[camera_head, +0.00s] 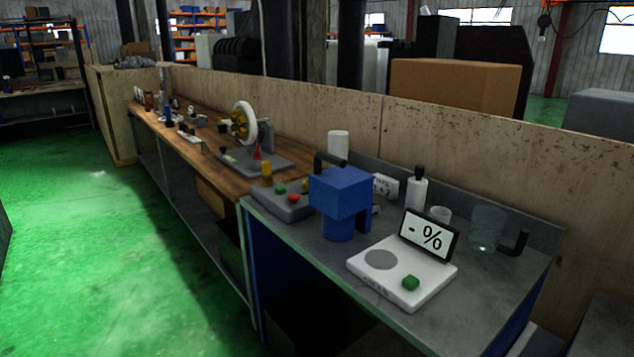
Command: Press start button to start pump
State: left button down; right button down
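A grey control box (283,208) sits on the grey bench top, with a small green button (280,189) and red buttons (294,198) on it. A blue block-shaped device (342,193) with a black handle stands right beside it and hides part of the box. No label shows which green button is the start button. Neither of my grippers is in view.
A glass beaker (487,229), a white bottle (417,193) and a white cylinder (338,146) stand toward the back of the bench. A wooden bench (213,137) with a wheel machine (246,124) extends left. The green floor (90,240) at left is open. A wooden panel runs behind.

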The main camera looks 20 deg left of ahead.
aim_at(280, 190)
jog(key=i+j+z, duration=0.1)
jog(key=j, duration=0.3)
jog(key=i+j+z, duration=0.1)
jog(key=i+j, duration=0.15)
jog(key=j, duration=0.15)
jog(key=i+j+z, duration=0.1)
jog(key=j, duration=0.3)
jog(key=i+j+z, duration=0.1)
jog(key=j, duration=0.35)
jog(key=i+j+z, duration=0.1)
jog(key=j, duration=0.35)
jog(key=i+j, duration=0.1)
jog(key=j, duration=0.3)
jog(key=i+j, duration=0.15)
jog(key=j, duration=0.2)
jog(key=i+j, duration=0.1)
jog(key=j, duration=0.3)
jog(key=i+j, duration=0.15)
jog(key=j, duration=0.2)
